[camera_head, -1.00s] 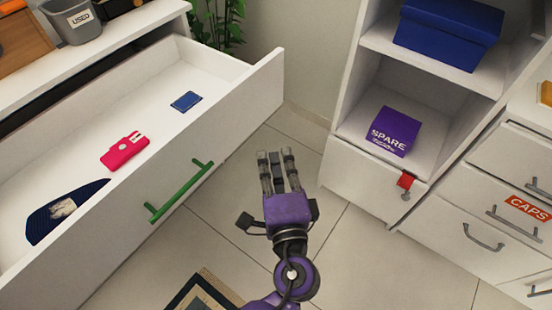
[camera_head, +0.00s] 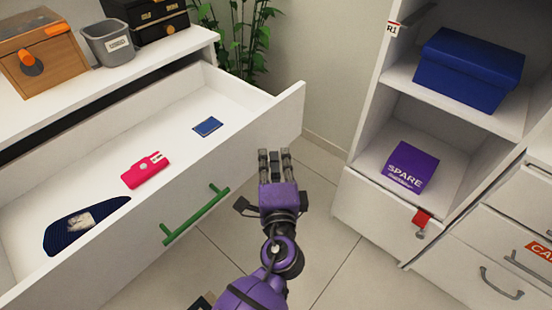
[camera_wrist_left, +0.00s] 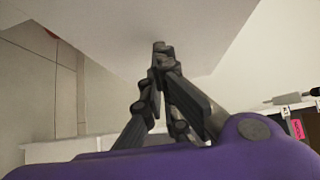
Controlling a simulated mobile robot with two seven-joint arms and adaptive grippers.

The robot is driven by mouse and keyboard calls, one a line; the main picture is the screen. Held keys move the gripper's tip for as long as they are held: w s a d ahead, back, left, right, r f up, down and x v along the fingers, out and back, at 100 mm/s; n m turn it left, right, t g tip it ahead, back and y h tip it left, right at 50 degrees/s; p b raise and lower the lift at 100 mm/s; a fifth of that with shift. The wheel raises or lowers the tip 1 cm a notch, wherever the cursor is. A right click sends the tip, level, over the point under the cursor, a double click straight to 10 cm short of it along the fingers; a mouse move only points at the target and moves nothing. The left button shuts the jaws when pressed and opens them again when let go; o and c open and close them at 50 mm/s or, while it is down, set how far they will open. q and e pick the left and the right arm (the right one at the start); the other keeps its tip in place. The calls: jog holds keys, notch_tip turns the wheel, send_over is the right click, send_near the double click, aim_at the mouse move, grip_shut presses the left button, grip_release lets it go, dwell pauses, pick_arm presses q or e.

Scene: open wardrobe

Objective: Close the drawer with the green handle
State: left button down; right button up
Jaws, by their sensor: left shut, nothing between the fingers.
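The white drawer (camera_head: 262,124) with the green handle (camera_head: 195,214) is pulled well out at the left of the head view. Its inside shows from above. My left gripper (camera_head: 274,155) is in front of the drawer, to the right of the handle and apart from it. It is shut and empty. In the left wrist view its dark fingers (camera_wrist_left: 158,50) meet before a pale flat surface. I cannot tell whether they touch it. My right gripper is not in view.
The drawer holds a blue card (camera_head: 208,126), a pink item (camera_head: 146,170) and a dark blue striped item (camera_head: 86,226). A wooden box (camera_head: 38,70) and a grey bin (camera_head: 108,46) stand above. White shelving with a purple SPARE box (camera_head: 410,168) stands at right. Tiled floor lies between.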

pick_arm(q)
jog(key=shift+w+a, duration=0.35)
jog(key=shift+a, duration=0.05)
jog(key=w+a, duration=0.3)
jog(key=a, duration=0.1)
jog(key=w+a, duration=0.3)
jog(key=a, duration=0.1)
jog(key=w+a+p, duration=0.1)
jog(key=w+a, duration=0.2)
jog(key=a, duration=0.1)
jog(key=shift+w+a+r, duration=0.1)
jog(key=shift+w+a, duration=0.3)
jog(key=b, duration=0.3)
send_over(190, 116)
jog(key=shift+d, duration=0.15)
jog(key=shift+w, duration=0.15)
jog(key=shift+a, duration=0.2)
